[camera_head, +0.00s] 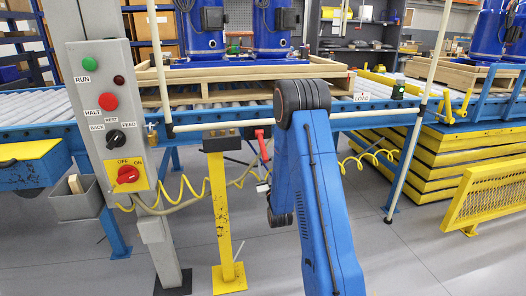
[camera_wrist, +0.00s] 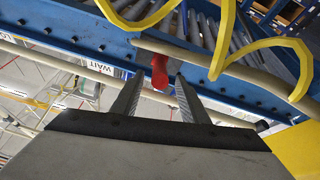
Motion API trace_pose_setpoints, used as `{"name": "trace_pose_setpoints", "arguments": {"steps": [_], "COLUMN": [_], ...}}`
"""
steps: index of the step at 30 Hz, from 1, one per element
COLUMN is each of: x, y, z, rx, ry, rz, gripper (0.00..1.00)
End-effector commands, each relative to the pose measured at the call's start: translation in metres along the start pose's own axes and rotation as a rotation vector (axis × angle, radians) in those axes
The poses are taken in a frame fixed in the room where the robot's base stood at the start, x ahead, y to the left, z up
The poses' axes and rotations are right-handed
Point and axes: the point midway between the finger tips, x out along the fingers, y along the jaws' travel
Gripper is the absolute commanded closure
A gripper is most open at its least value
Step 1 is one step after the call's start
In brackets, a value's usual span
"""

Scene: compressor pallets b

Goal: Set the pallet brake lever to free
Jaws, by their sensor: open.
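A red lever (camera_head: 263,146) hangs down below the blue conveyor rail, left of my blue arm in the head view. I take it for the pallet brake lever. In the wrist view, a red part (camera_wrist: 160,71) shows at the tips of my gripper (camera_wrist: 159,80). The two fingers are open and apart, with the red part between or just beyond their tips; I cannot tell if they touch it. No "free" marking is readable. My arm hides most of the gripper in the head view.
A control post (camera_head: 107,110) with buttons and a red switch stands left. A yellow post (camera_head: 222,220) stands near the lever, with yellow coiled hoses around it. A pallet (camera_head: 235,88) with blue compressors is on the rollers. A yellow barrier (camera_head: 490,195) is right.

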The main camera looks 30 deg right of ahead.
Motion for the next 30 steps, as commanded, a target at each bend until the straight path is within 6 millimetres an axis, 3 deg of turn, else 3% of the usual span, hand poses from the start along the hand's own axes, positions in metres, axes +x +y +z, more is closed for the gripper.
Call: {"name": "trace_pose_setpoints", "arguments": {"steps": [9, 15, 28, 30], "x": [0.055, 0.077, 0.086, 0.086], "y": [0.0, 0.0, 0.0, 0.0], "z": [-0.001, 0.0, 0.0, 0.0], "rx": [0.0, 0.0, 0.0, 0.0], "ry": [0.002, 0.001, 0.0, 0.0], "rz": [0.0, 0.0, 0.0, 0.0], "gripper": [0.6, 0.6, 0.6, 0.74]}}
